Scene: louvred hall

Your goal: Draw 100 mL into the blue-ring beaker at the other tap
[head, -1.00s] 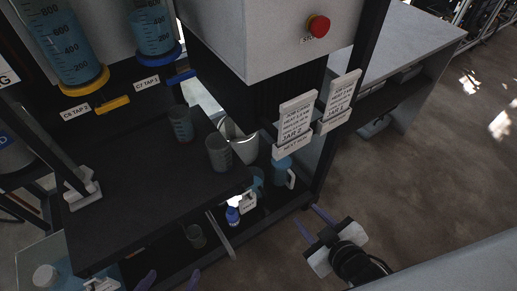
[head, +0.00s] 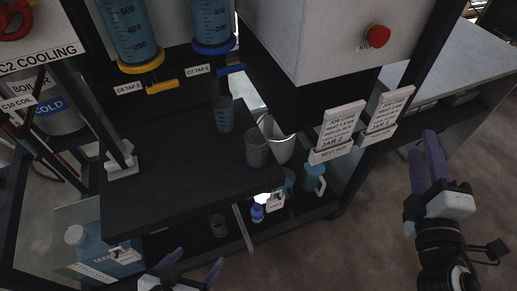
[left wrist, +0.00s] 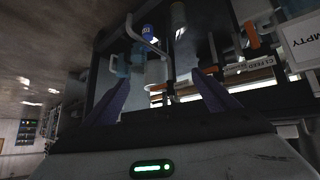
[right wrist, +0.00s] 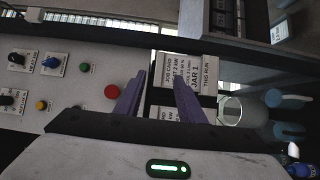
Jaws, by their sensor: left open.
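Two clear graduated beakers stand on the dark shelf: the rear beaker (head: 224,115) and the front beaker (head: 257,148). I cannot make out a blue ring on either. Above them hang a yellow-ringed cylinder (head: 130,35) and a blue-ringed cylinder (head: 211,25), both holding blue liquid. A yellow tap lever (head: 162,86) and a blue tap lever (head: 231,69) sit beneath them. My left gripper (head: 192,266) is open and empty at the bottom edge, in front of the shelf. My right gripper (head: 430,165) is open and empty at the right, apart from the beakers.
A red stop button (head: 376,36) is on the grey box. Blue jugs (head: 314,180) and a small blue bottle (head: 257,213) are on the lower level.

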